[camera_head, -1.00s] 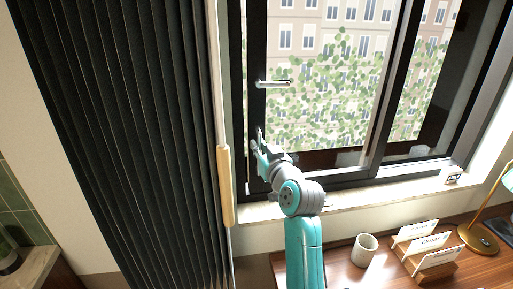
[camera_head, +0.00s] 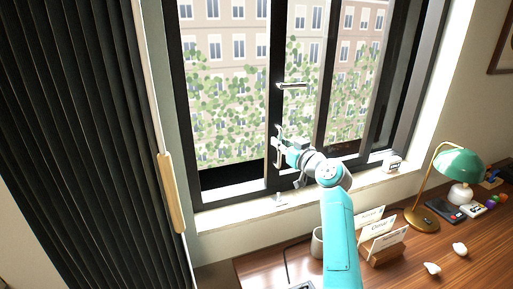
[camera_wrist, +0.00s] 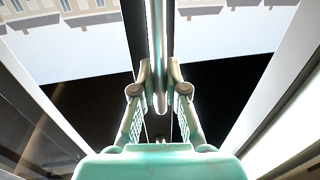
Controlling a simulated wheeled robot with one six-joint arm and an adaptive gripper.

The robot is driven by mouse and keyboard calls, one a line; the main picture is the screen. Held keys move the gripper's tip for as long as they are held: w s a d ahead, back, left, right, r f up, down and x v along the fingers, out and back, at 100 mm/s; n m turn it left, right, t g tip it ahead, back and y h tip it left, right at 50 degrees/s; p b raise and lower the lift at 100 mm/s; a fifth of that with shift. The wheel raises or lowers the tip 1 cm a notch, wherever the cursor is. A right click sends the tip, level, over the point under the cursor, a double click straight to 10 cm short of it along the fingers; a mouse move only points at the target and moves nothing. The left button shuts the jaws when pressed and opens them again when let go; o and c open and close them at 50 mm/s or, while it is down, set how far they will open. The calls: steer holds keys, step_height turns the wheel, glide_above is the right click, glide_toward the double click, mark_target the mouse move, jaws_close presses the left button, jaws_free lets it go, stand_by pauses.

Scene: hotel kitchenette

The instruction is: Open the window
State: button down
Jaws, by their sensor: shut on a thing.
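The window has a black frame (camera_head: 180,120) and a sliding sash (camera_head: 277,60). The sash's left upright stands well to the right of the frame's left post, with an open gap between them showing the building and greenery outside. A horizontal silver lever (camera_head: 292,85) sits on that upright. My gripper (camera_head: 279,146) is at the upright below the lever. In the wrist view, my gripper (camera_wrist: 160,82) is shut on a vertical metal pull bar (camera_wrist: 158,35), one finger on each side. The exact finger contact is partly hidden in the head view.
A dark pleated curtain with a wooden pull (camera_head: 171,192) hangs at the left. Below the sill (camera_head: 235,215), the desk (camera_head: 270,265) holds a cup (camera_head: 317,243), a card holder (camera_head: 385,252) and a green lamp (camera_head: 458,160). A small white box (camera_head: 392,162) stands on the sill.

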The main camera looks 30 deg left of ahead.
mark_target(288, 134)
steer(key=w+d, duration=0.4)
steer(key=shift+w+r, duration=0.1)
steer(key=shift+r, duration=0.2)
steer(key=c, duration=1.3)
jaws_free()
steer(key=shift+d+r, duration=0.1)
steer(key=shift+o, duration=0.5)
steer(key=shift+f, duration=0.2)
steer(key=v, duration=1.2)
